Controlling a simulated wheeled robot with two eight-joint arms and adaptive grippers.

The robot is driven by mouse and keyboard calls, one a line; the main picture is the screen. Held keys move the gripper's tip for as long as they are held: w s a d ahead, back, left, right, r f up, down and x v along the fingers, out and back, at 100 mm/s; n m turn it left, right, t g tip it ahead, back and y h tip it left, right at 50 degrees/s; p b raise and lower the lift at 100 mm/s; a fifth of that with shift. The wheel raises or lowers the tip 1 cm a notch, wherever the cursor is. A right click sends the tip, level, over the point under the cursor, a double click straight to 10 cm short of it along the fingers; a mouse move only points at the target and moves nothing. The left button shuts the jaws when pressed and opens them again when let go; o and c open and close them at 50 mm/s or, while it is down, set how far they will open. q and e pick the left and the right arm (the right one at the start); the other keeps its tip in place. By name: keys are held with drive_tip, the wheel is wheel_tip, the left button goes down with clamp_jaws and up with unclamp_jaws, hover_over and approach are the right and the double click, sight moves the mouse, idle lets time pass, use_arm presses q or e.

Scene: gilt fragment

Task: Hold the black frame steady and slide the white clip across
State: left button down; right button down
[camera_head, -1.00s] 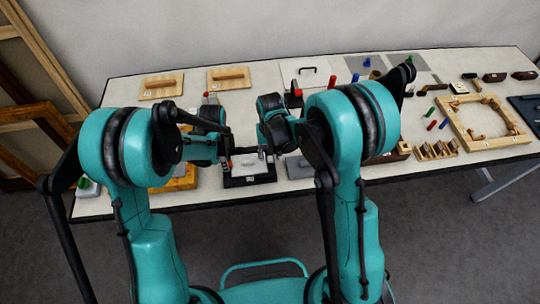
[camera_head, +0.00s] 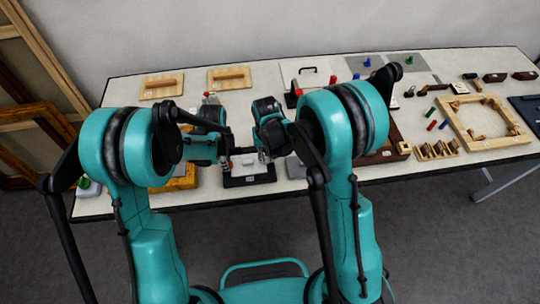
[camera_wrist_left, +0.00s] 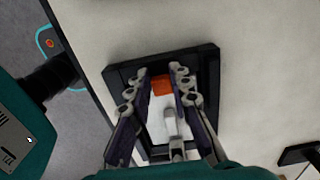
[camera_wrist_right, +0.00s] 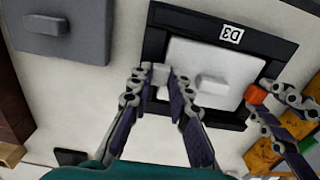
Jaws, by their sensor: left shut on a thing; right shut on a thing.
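The black frame (camera_head: 235,183) lies flat near the table's front edge, with a white panel inside; the right wrist view shows the frame (camera_wrist_right: 190,22) with a D3 label. The panel has a raised pale handle (camera_wrist_right: 212,82). My left gripper (camera_head: 230,165) is shut on a small orange block (camera_wrist_left: 161,87) at one side of the frame, also visible in the right wrist view (camera_wrist_right: 255,95). My right gripper (camera_wrist_right: 159,80) is shut on a small white clip (camera_wrist_right: 160,74) at the frame's opposite side. In the head view my arms partly hide both grippers (camera_head: 264,158).
A grey block (camera_wrist_right: 62,38) with a handle lies beside the frame. A yellow piece (camera_head: 178,183) lies left of it. Two wooden boards with handles (camera_head: 161,85) lie behind. A wooden frame (camera_head: 452,118) and small parts fill the table's right side.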

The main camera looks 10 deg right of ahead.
sight(267, 159)
drive_tip(key=c, duration=1.4)
unclamp_jaws()
drive_tip(key=shift+r, duration=0.15)
wheel_tip(267, 159, up, 12)
use_arm(q)
drive_tip(key=c, duration=1.3)
unclamp_jaws()
